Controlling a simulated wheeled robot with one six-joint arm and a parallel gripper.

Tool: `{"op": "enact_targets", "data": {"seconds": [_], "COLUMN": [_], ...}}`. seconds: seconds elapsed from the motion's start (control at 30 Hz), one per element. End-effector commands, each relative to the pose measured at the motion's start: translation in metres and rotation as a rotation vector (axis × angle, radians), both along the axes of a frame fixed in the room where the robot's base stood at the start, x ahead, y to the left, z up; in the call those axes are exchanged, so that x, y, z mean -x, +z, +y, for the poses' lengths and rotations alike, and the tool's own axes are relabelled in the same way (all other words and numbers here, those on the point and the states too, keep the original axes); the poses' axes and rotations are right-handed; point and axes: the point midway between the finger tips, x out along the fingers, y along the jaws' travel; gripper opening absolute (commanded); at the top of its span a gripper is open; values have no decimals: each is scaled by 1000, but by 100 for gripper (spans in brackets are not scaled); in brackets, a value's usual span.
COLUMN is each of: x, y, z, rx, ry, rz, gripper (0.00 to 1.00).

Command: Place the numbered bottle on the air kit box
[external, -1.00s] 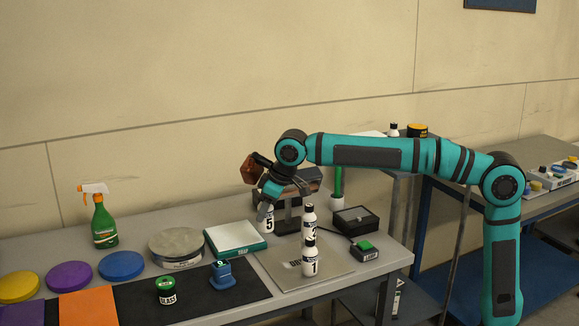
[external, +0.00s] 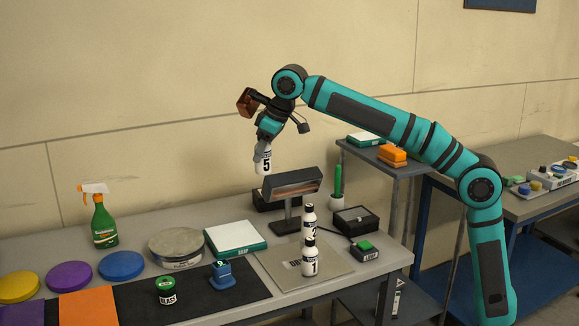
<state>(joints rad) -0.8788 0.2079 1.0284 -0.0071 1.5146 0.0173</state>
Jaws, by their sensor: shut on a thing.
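My gripper (external: 268,133) is shut on a white bottle marked 5 (external: 264,160), gripping its upper end. The bottle hangs nearly upright, clear of the table, above and left of the lamp head. Another white bottle marked 1 (external: 310,260) stands on the grey mat (external: 280,265). A further numbered bottle (external: 309,218) stands just behind it, its number partly hidden. No label reading air kit is legible, so I cannot tell which box is the air kit box.
A dark lamp (external: 290,185) stands below and right of the held bottle. A dark box (external: 356,220) and green-topped switch (external: 364,249) sit at right. Green-and-white (external: 366,140) and orange (external: 392,153) items sit on the back shelf.

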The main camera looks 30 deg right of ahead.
Motion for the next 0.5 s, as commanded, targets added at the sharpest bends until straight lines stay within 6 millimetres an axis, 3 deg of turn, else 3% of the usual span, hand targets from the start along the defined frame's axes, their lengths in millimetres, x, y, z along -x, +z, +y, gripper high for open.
{"op": "enact_targets", "data": {"seconds": [0.27,0.5], "x": [-73,-161], "y": [3,5], "z": [-23,-65], "rx": [1,0], "ry": [-26,-50], "rz": [5,4], "gripper": [14,14]}}
